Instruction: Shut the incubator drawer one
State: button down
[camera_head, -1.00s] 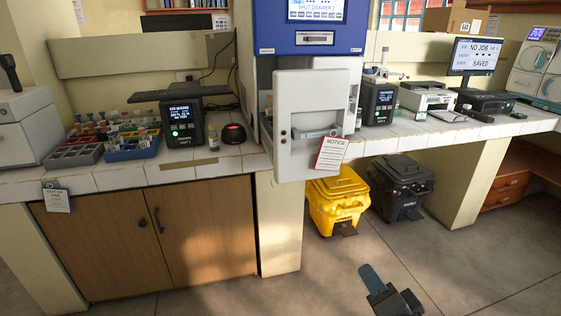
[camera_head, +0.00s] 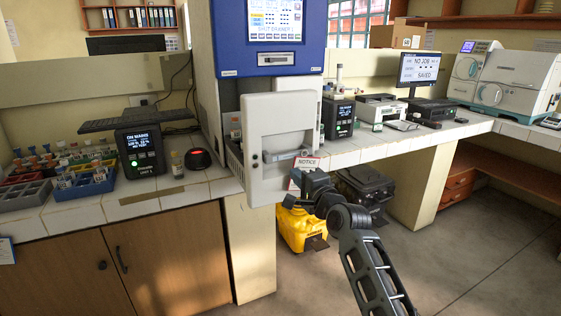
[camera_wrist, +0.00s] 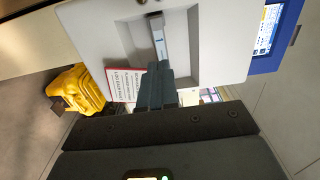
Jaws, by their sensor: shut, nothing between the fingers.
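The incubator (camera_head: 205,90) is a tall cabinet with a blue upper part and a screen (camera_head: 275,20) whose text seems to name drawer one. Its white drawer front (camera_head: 262,118) stands out ahead of the cabinet, so the drawer is open. A grey bar handle (camera_wrist: 158,38) sits in a recess of this front, and a notice card (camera_head: 309,163) hangs by it. My gripper (camera_head: 298,176) is shut and empty at the lower right of the drawer front. In the wrist view my gripper's fingers (camera_wrist: 158,72) point at the handle's end; contact cannot be told.
A black unit (camera_head: 140,150), a red-topped device (camera_head: 200,160) and tube racks (camera_head: 80,185) are left of the drawer. Floor (camera_head: 470,250) is clear at the right.

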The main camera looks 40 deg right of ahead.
aim_at(278, 158)
jog(key=p+x, duration=0.1)
jog(key=x, duration=0.8)
jog(key=shift+w, duration=0.2)
jog(key=shift+w+d, duration=0.1)
jog(key=shift+f, duration=0.1)
